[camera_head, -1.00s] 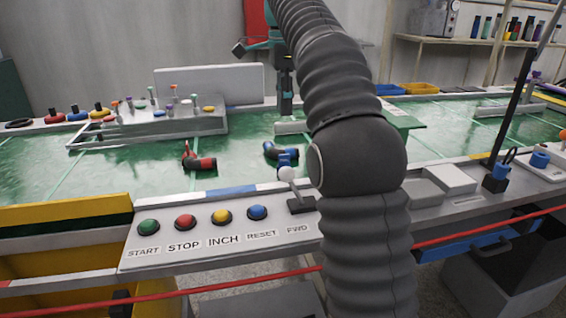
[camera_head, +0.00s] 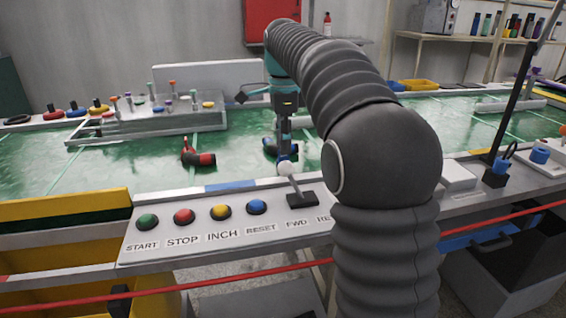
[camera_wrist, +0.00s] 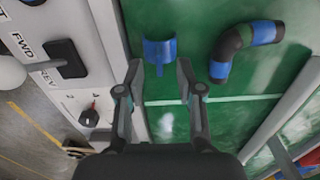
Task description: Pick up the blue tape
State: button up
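The blue tape (camera_wrist: 159,51) is a short blue cylinder-like piece on the green belt, near its edge in the wrist view. My gripper (camera_wrist: 159,70) is open, and its two fingers point at the tape from either side. The tape shows just beyond the fingertips, and I see no clear contact. A black and blue elbow hose (camera_wrist: 245,42) lies to the right of the tape, apart from it. In the head view my gripper (camera_head: 285,153) hangs low over the belt and mostly hides the tape; part of the elbow hose (camera_head: 269,148) shows beside it.
A lever (camera_head: 290,180) on the button panel (camera_head: 190,250) stands close in front of my gripper. A clear rack with coloured parts (camera_head: 165,118) is further back.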

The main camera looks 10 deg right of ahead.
jog(key=shift+f, duration=1.4)
grip_shut()
jog(key=shift+r, duration=0.15)
jog(key=shift+r, duration=0.6)
notch_tip(320, 180, up, 2)
jog(key=shift+r+p, duration=0.2)
jog(key=shift+p, duration=0.15)
jog(key=s+d+r, duration=0.7)
jog(key=s, duration=0.2)
jog(key=shift+d, duration=0.2)
jog(key=shift+r, duration=0.1)
